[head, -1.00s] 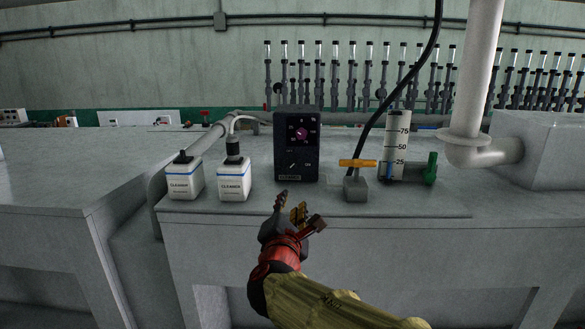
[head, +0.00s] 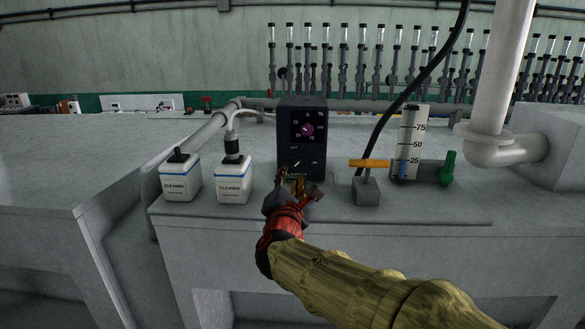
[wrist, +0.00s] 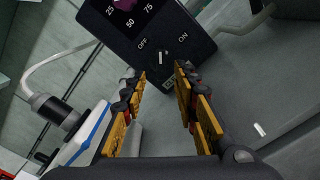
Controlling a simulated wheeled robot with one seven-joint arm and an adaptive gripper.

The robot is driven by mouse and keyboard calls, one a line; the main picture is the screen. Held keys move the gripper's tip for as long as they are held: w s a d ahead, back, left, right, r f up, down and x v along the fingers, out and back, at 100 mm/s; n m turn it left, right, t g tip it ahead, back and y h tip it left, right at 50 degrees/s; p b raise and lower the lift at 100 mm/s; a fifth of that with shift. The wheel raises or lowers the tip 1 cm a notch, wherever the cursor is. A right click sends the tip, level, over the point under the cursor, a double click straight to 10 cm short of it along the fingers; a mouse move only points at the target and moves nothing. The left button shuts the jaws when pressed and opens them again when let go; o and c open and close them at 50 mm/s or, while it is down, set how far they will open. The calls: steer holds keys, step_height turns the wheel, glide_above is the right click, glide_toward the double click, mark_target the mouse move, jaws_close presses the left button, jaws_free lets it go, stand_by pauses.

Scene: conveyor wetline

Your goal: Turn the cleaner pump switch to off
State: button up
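The dark cleaner pump box (head: 302,118) stands upright on the grey bench, with a purple dial (head: 307,130) on its upper front. Below the dial is a small switch, a light pointer (wrist: 163,57) between the OFF and ON labels in the wrist view. From these views I cannot tell surely which label it points to. My gripper (head: 297,183) is in front of the box's lower front. In the wrist view its two yellow-padded fingers (wrist: 160,85) are apart with nothing between them, and the switch lies beyond their tips, apart from them.
Two white cleaner bottles (head: 181,180) (head: 234,182) stand left of the box, one with a hose. To the right are a yellow-handled valve (head: 369,163), a black cable and a graduated cylinder (head: 410,145) by a green valve (head: 448,168).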

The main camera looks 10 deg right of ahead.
mark_target(292, 168)
steer(key=shift+p+x, duration=0.5)
steer(key=shift+x, duration=2)
steer(key=shift+s+f, duration=0.1)
steer(key=shift+c, duration=0.8)
steer(key=c, duration=0.6)
jaws_close()
